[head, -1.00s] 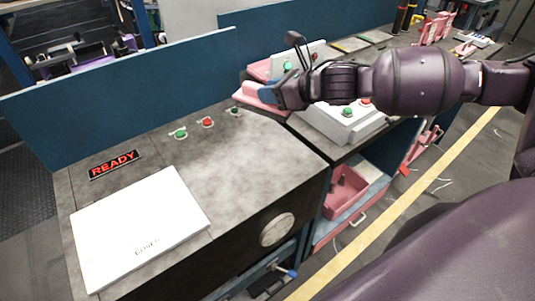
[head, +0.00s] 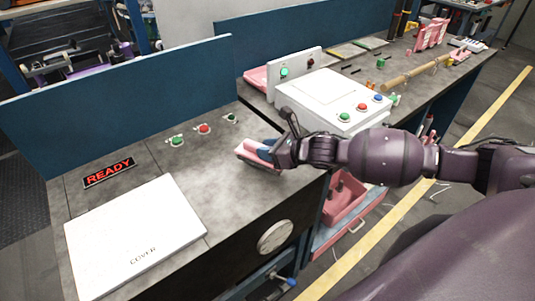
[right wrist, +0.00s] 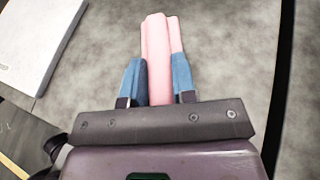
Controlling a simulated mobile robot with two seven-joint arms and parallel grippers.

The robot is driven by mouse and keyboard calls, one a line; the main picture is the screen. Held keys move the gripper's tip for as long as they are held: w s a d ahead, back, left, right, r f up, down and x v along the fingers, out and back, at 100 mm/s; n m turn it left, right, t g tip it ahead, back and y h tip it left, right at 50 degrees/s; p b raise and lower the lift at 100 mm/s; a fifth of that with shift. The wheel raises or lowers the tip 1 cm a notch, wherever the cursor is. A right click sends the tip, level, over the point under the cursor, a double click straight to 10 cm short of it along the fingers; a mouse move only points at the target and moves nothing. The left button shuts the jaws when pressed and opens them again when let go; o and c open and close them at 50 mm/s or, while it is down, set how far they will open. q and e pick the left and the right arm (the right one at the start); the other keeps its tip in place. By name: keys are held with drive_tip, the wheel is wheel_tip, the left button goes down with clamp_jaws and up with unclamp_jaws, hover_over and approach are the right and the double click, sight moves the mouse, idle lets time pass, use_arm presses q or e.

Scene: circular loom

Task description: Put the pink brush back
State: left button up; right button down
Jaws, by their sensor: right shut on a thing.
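My right gripper (head: 267,147) is shut on the pink brush (head: 249,152), near the right edge of the grey worktop (head: 215,195). In the right wrist view the pink brush (right wrist: 156,60) shows between the two blue fingers of the right gripper (right wrist: 158,82), pointing away from the wrist over bare grey surface. I cannot tell whether the brush touches the worktop. My left gripper is not in view.
A white cover panel (head: 135,235) lies on the worktop's front left, below a red READY sign (head: 109,170). Buttons (head: 204,129) sit along the back. A white box with buttons (head: 330,100) stands right. A pink bin (head: 343,198) sits in a drawer below.

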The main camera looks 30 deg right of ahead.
drive_tip(key=shift+f, duration=0.85)
drive_tip(key=shift+f, duration=0.1)
drive_tip(key=c, duration=0.9)
unclamp_jaws()
drive_tip(key=v, duration=1.2)
